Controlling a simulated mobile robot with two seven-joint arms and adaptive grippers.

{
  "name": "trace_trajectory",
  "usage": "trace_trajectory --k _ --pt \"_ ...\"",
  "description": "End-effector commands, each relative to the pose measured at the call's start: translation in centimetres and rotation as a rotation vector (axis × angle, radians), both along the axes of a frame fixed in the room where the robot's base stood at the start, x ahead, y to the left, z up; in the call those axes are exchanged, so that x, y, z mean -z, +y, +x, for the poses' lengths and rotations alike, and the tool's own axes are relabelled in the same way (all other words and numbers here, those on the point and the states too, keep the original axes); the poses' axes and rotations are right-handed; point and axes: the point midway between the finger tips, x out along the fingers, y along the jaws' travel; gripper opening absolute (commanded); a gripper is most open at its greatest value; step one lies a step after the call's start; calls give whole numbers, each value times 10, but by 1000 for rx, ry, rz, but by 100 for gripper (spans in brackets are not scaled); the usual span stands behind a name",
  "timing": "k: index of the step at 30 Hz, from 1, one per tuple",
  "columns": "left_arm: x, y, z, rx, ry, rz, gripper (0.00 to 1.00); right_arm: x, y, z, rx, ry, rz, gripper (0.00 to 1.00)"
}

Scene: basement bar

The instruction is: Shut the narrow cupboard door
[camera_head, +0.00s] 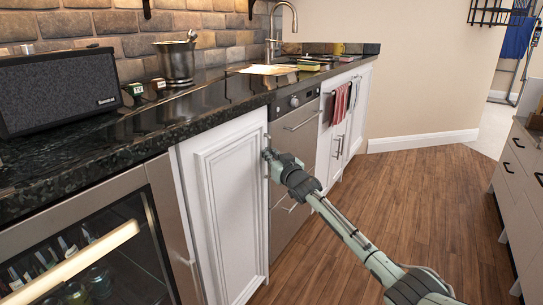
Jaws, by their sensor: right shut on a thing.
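The narrow cupboard door (230,205) is a tall white panelled door under the dark counter, between the glass-fronted cooler and the steel appliance. I cannot tell whether a small gap remains along its edge. My right gripper (269,156) is at the upper right edge of this door, where its handle is. It is shut on the handle, which the fingers mostly hide. My right arm reaches there from the lower right. My left gripper is not in view.
The glass-fronted cooler (158,232) with a long pale handle is at the left. The steel dishwasher-like appliance (295,135) stands right of the door. A speaker (60,90) and a metal pot (177,62) stand on the counter (215,97). The wooden floor (430,200) is clear; drawers (516,175) stand at the right.

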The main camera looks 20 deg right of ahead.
Motion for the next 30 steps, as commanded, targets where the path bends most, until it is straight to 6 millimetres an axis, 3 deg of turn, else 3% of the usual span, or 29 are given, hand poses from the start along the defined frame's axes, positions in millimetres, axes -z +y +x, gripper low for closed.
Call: trace_trajectory --k 8,9,14,25,30 --pt "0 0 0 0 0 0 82 -1 5 0 -6 -2 1 0" --pt "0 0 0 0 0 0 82 -1 5 0 -6 -2 1 12" --pt "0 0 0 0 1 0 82 -1 4 0 -5 -2 1 31" --pt "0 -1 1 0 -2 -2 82 0 2 -3 -3 0 1 31" --pt "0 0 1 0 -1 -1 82 2 1 -24 -3 0 1 31"
